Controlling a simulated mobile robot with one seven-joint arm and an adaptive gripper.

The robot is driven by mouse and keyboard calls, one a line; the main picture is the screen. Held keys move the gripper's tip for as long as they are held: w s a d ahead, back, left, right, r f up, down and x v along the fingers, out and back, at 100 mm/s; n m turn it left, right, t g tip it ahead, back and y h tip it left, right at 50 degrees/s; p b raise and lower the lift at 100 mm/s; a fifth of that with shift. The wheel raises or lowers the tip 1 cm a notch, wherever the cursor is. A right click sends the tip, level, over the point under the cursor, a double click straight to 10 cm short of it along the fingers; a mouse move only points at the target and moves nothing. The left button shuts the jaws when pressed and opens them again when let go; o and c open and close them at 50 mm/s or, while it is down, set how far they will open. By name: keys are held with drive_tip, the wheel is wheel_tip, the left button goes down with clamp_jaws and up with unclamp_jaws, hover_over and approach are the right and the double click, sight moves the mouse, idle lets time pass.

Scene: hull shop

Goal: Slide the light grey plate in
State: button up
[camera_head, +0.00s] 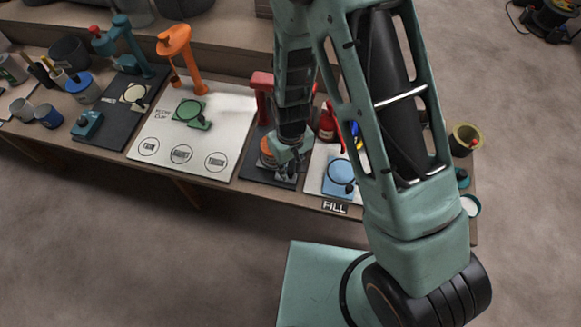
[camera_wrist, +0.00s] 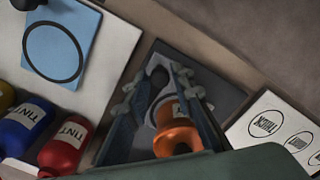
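The light grey plate (camera_wrist: 161,99) shows in the wrist view as a pale piece with a dark round knob (camera_wrist: 158,77), partly hidden by my fingers. An orange cup (camera_wrist: 177,132) stands beside or over its lower part; I cannot tell which. My gripper (camera_wrist: 157,82) has its two fingers apart, one on each side of the knob and plate, and no clear contact shows. In the head view my gripper (camera_head: 287,166) is low over the dark mat (camera_head: 262,176) of the red stand (camera_head: 262,82), covering most of the plate, with the orange cup (camera_head: 267,152) next to it.
A blue plate (camera_head: 340,174) lies on a white board to the right, near the FILL label (camera_head: 335,207). Tint bottles (camera_wrist: 65,143) stand close by. A white board (camera_head: 163,127) with three labelled circles and a green plate (camera_head: 190,112) lies to the left. Open floor lies before the bench.

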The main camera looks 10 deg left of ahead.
clamp_jaws()
drive_tip(key=shift+w, duration=0.1)
drive_tip(key=w, duration=0.2)
drive_tip(key=w+b, duration=0.1)
drive_tip(key=w, duration=0.5)
drive_tip(key=shift+w+d+b, duration=0.25)
drive_tip(key=shift+d+b, duration=0.05)
drive_tip(key=shift+b, duration=0.05)
drive_tip(key=shift+o, duration=2.2)
unclamp_jaws()
wheel_tip(320, 180, up, 12)
